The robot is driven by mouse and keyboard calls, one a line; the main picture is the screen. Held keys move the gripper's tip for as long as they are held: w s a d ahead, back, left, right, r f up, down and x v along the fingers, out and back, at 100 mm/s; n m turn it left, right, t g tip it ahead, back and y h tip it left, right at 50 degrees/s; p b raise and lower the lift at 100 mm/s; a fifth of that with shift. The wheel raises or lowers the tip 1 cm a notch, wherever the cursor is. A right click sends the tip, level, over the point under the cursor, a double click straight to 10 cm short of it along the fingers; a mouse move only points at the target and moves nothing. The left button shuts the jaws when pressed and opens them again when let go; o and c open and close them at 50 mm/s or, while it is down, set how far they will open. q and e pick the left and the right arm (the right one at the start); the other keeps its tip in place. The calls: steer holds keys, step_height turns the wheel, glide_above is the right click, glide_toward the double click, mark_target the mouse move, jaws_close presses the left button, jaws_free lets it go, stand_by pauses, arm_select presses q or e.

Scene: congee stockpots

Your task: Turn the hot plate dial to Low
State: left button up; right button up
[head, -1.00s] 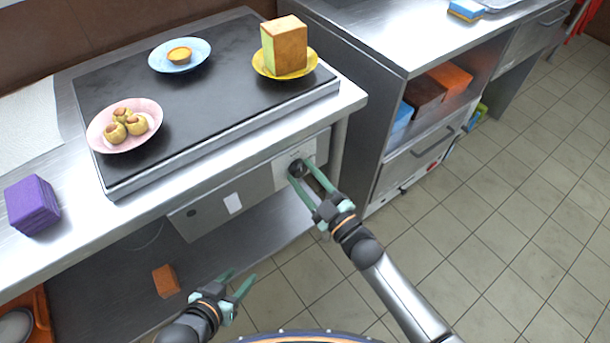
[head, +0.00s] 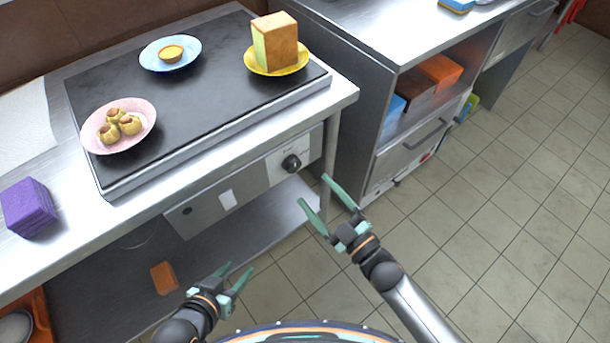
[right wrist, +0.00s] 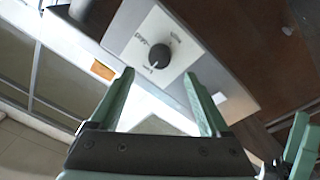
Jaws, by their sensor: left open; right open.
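The hot plate (head: 215,88) is a black slab set on the steel counter. Its dial (head: 291,163) is a black round knob on a pale plate on the counter's front panel. The right wrist view shows the dial (right wrist: 160,55) with small lettering around it, too small to read surely; its pointer setting cannot be told. My right gripper (head: 314,192) is open and empty, below and to the right of the dial, apart from it. In the right wrist view its two fingers (right wrist: 160,88) are spread below the knob. My left gripper (head: 240,272) is open and empty, low in front of the counter.
On the hot plate stand a pink plate (head: 90,136) with buns, a blue plate (head: 150,62) with a tart and a yellow plate (head: 262,71) with a cake block. A purple block (head: 28,207) lies on the counter. Floor to the right is clear.

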arm_select(q)
steer(key=shift+s+d, duration=0.1)
arm_select(e)
steer(key=v, duration=0.5)
steer(key=shift+s+d, duration=0.1)
steer(key=shift+s, duration=0.05)
arm_select(q)
steer(key=shift+r, duration=0.15)
arm_select(e)
steer(key=s+d+f+m+g+h, duration=0.65)
steer(key=s+m+h, duration=0.2)
steer(key=m, duration=0.25)
arm_select(q)
steer(key=s+a+r+p, duration=0.1)
steer(key=a+r+p, duration=0.2)
steer(key=r+p, duration=0.9)
steer(key=p, duration=0.4)
steer(key=shift+s+n+y+p, duration=0.15)
steer(key=shift+n+y+p, duration=0.2)
steer(key=shift+n+y, duration=0.05)
arm_select(e)
step_height(320, 180, up, 11)
steer(key=s+d+m, duration=0.1)
steer(key=s+d, duration=0.1)
steer(key=d, duration=0.1)
